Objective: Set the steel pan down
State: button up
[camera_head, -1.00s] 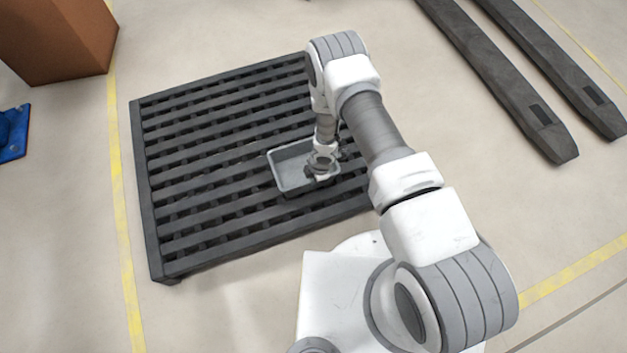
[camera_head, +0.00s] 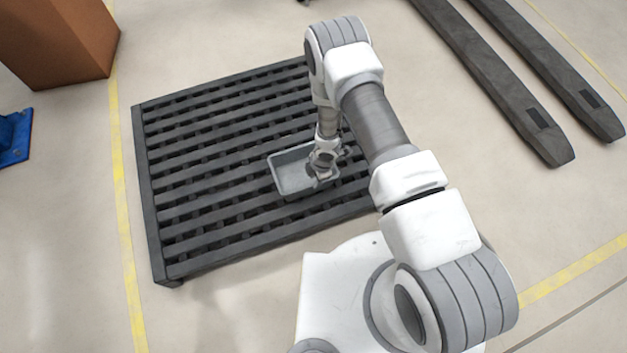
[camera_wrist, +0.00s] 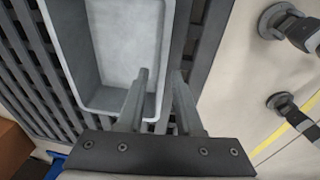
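The steel pan (camera_head: 291,174) is a grey rectangular tray with raised walls. In the head view it sits level, low over the slats of the dark pallet (camera_head: 205,213), and looks to rest on them. My gripper (camera_head: 322,173) is at its right side, partly hidden by my wrist. In the wrist view the pan (camera_wrist: 118,45) fills the upper middle and is empty. My gripper's fingers (camera_wrist: 160,76) straddle its right wall, one inside and one outside. A gap shows between the fingers, wider than the rim, so they look open around it.
The pallet's left part is bare. A brown box (camera_head: 58,40) stands at the upper left, with a blue object (camera_head: 14,138) below it. Two dark fork-like bars (camera_head: 500,85) lie at the upper right. Yellow lines (camera_head: 122,220) mark the pale floor.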

jog(key=w+d+r+m+t+p, duration=0.1)
jog(key=w+d+r+m, duration=0.15)
jog(key=r, duration=0.55)
jog(key=w+d+r+m+t+h, duration=0.1)
jog(key=w+r, duration=0.3)
jog(key=r, duration=0.4)
jog(key=w+d+r+m+t+p, duration=0.1)
jog(key=w+d+r, duration=0.15)
jog(key=r, duration=0.55)
jog(key=d+r+m+t+h, duration=0.1)
jog(key=d+r+m, duration=0.2)
jog(key=r, duration=0.6)
jog(key=d+r+m+h, duration=0.1)
jog(key=d+r+m, duration=0.2)
jog(key=r, duration=0.7)
jog(key=s+d+r+m, duration=0.3)
jog(key=s+r+m, duration=0.15)
jog(key=r, duration=0.25)
jog(key=s+d+r+m, duration=0.3)
jog(key=s+r, duration=0.3)
jog(key=r, duration=0.2)
jog(key=s+r+m, duration=0.2)
jog(key=s, duration=0.5)
jog(key=s+r+m+t+y, duration=0.1)
jog(key=s+r+m, duration=0.2)
jog(key=s, duration=0.4)
jog(key=shift+s+a, duration=0.2)
jog(key=shift+s, duration=0.2)
jog(key=shift+r, duration=0.1)
